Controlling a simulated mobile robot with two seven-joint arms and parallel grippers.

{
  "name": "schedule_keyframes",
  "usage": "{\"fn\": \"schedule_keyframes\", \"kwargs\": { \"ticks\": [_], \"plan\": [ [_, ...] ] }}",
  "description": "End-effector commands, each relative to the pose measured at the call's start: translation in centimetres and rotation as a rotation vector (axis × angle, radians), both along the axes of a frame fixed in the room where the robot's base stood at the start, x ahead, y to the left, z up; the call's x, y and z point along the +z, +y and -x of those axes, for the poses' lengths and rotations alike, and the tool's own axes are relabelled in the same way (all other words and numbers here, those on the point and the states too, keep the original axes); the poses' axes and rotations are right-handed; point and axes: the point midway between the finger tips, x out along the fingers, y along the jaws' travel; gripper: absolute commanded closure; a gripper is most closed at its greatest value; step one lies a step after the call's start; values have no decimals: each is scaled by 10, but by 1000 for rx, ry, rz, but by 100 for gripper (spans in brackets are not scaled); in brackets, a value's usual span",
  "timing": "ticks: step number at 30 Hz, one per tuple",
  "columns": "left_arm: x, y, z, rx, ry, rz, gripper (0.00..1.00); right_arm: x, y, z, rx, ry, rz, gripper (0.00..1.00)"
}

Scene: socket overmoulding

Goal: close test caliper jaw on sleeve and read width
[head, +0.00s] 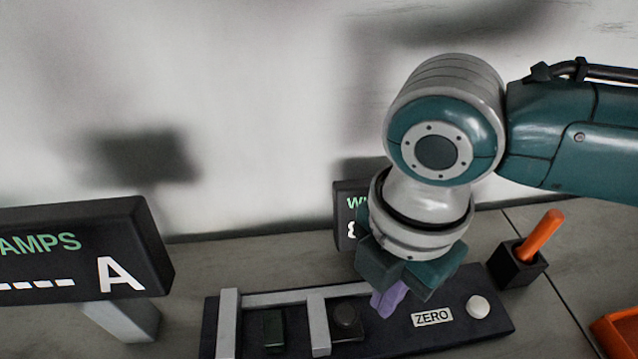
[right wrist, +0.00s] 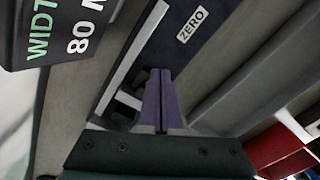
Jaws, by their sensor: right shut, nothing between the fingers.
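The test caliper (head: 400,341) is a dark bar with a grey fixed jaw (head: 228,322) at left and a grey sliding jaw (head: 318,325) to its right. A dark green block, apparently the sleeve (head: 274,328), stands between the jaws with a visible gap on each side. The width display (head: 350,205) is mostly hidden; the right wrist view shows "80" (right wrist: 78,38), cut off.
A ZERO label (head: 432,317) and white button (head: 478,306) are on the bar's right end. A black holder with an orange handle (head: 541,236) stands behind it. An AMPS display (head: 80,250) showing dashes is at left. An orange bin (head: 618,334) is at the right edge.

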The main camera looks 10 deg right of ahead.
Motion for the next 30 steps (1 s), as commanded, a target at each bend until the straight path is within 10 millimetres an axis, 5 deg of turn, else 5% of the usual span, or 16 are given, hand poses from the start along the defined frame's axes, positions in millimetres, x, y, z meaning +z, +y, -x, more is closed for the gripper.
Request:
{"fn": "schedule_keyframes", "kwargs": {
  "ticks": [14, 30],
  "plan": [
    [-2, 0, 0, 0, 0, 0, 50, -3, 0, 0, 0, 0, 0, 100],
    [-20, -3, 0, 6, -1, 10, 50, -32, 0, 0, 0, 1, 1, 100]
  ]
}}
